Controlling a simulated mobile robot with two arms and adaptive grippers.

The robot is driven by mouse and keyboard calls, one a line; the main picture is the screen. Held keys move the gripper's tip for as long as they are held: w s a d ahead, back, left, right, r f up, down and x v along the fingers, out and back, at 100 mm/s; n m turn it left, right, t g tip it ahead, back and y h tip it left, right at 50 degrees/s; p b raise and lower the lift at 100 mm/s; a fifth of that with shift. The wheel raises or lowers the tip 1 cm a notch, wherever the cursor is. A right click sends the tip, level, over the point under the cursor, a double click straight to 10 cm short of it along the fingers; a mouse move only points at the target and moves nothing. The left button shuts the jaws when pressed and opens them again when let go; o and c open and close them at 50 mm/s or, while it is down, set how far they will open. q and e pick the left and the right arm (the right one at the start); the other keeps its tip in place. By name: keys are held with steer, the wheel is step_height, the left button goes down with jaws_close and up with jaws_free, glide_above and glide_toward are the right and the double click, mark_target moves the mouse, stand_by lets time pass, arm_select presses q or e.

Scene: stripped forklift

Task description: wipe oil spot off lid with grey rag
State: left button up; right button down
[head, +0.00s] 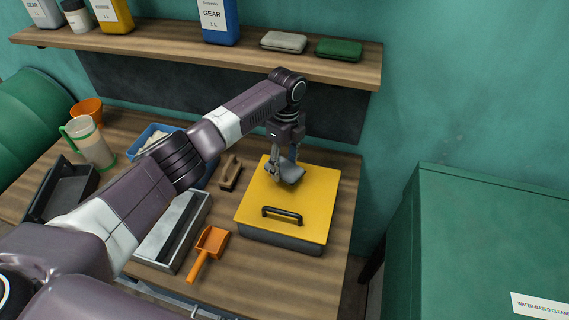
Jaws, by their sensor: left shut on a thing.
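The yellow lid (312,196) with a black handle (282,214) sits on a grey box near the right end of the bench. My left gripper (284,166) reaches over the back part of the lid. It is shut on the grey rag (292,174), which is at or just above the lid's surface; I cannot tell whether it touches. No oil spot shows on the visible part of the lid; the area under the rag and gripper is hidden. My right gripper is not in view.
An orange scoop (207,252) and a grey metal tray (168,240) lie left of the box. A wooden-backed brush (231,173) lies beside the lid. A shelf (180,42) with bottles hangs above. A green cabinet (480,230) stands right.

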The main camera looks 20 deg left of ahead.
arm_select(q)
steer(key=shift+t, duration=0.4)
steer(key=r, duration=0.1)
steer(key=w+r, duration=0.1)
steer(key=r, duration=0.1)
steer(key=w+r, duration=0.1)
steer(key=shift+d+r, duration=0.1)
steer(key=shift+r, duration=0.2)
steer(key=shift+s+d+f, duration=0.1)
steer(key=shift+s, duration=0.05)
steer(key=shift+f, duration=0.1)
steer(key=shift+r, duration=0.35)
steer(key=shift+w+r+p, duration=0.25)
steer(key=shift+r+p, duration=0.6)
steer(key=shift+r, duration=0.25)
steer(key=shift+f, duration=0.15)
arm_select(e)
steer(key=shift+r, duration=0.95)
arm_select(q)
steer(key=shift+f, duration=0.15)
steer(key=shift+s+d, duration=0.1)
